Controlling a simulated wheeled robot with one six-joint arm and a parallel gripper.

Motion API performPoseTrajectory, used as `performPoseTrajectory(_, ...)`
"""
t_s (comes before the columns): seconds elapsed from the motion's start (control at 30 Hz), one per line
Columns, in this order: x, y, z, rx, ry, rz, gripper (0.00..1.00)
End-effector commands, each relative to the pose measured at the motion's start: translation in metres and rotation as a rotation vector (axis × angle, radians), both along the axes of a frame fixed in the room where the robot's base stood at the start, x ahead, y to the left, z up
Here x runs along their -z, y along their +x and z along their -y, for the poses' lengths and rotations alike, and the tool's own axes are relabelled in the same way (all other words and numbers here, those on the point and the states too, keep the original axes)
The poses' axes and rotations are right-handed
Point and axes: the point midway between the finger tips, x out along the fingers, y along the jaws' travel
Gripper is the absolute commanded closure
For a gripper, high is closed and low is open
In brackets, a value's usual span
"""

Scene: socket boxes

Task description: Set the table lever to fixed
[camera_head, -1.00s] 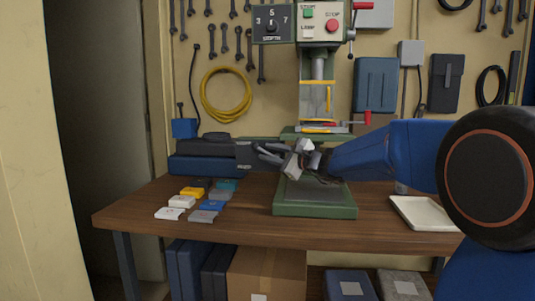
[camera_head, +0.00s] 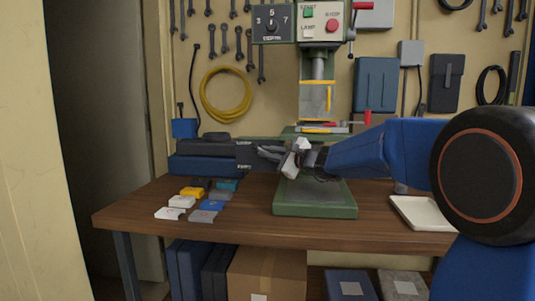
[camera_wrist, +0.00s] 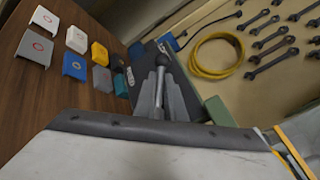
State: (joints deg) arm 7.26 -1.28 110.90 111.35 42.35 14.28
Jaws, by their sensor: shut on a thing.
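My gripper (camera_head: 266,155) reaches left across the front of the green drill press, just below its table (camera_head: 325,128). In the wrist view, the jaws of my gripper (camera_wrist: 161,84) are shut on a thin metal lever (camera_wrist: 160,88) with a dark ball knob (camera_wrist: 163,60) that stands out past the fingertips. In the head view, my gripper and arm hide the lever.
Several small coloured boxes (camera_head: 195,203) lie on the wooden bench (camera_head: 135,210) at left. A dark-blue case (camera_head: 200,165) is behind them. The press base (camera_head: 315,208) is below my gripper. A white tray (camera_head: 425,226) sits at right.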

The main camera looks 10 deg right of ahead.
Motion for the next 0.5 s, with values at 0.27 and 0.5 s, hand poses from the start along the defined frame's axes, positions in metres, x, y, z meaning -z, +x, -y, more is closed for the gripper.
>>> performPoseTrajectory(0.27,0.0030,0.0009,-0.0030,0.000,-0.102,-0.039,1.00)
performPoseTrajectory(0.5,0.0076,0.0022,-0.0054,0.000,-0.238,-0.093,1.00)
